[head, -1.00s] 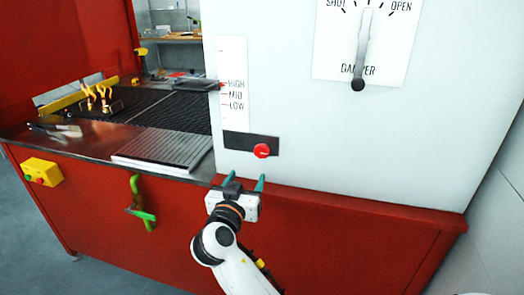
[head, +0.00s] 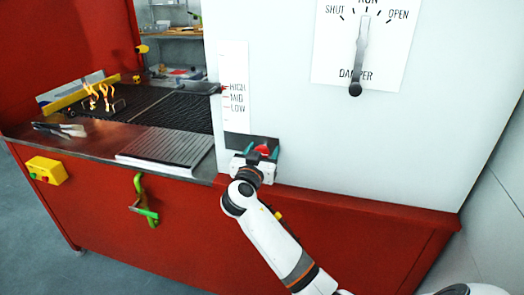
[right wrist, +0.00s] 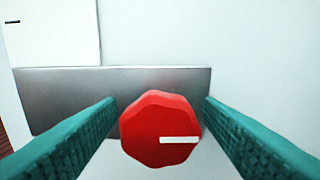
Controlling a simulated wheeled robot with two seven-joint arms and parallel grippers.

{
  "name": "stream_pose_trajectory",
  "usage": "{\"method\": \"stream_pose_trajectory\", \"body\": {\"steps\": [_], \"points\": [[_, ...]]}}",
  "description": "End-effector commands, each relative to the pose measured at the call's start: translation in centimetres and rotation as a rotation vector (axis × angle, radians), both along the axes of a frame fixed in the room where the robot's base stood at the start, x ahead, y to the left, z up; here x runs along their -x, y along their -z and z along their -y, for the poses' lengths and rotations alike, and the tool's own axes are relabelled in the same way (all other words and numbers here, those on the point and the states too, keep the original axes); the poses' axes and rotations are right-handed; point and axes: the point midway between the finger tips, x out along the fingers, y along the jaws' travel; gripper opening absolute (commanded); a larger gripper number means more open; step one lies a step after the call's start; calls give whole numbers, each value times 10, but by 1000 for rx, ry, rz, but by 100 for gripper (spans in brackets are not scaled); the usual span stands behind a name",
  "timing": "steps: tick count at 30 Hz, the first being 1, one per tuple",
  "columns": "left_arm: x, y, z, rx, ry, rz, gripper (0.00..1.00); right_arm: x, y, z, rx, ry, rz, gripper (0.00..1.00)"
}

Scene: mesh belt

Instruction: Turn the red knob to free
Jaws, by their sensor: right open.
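The red knob (head: 263,149) sits on a dark plate (head: 240,140) low on the white housing. In the right wrist view the knob (right wrist: 160,130) is a faceted red disc, with a white mark pointing right from its middle. My right gripper (head: 262,152) is at the knob. Its two teal fingers (right wrist: 160,125) are open, one on each side of the knob, with a gap showing on both sides. No lettering for the knob's positions can be read. My left gripper is not in view.
A scale marked HIGH, MID, LOW (head: 235,125) is above the plate. A damper lever (head: 357,60) hangs higher up, to the right. The mesh belt (head: 185,108) with flames (head: 98,97) lies left. A green-handled latch (head: 146,203) and a yellow button box (head: 46,170) are on the red front.

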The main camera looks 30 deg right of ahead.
Motion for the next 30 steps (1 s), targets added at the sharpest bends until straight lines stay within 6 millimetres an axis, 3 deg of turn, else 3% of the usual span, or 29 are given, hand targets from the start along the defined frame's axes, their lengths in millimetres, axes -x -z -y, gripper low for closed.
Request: {"method": "stream_pose_trajectory", "body": {"steps": [5,14,30], "points": [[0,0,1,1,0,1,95,0,0,0,0,0,0,61],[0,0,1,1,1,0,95,0,0,0,0,0,0,16],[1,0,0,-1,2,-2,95,0,0,-1,113,-1,-135,16]]}}
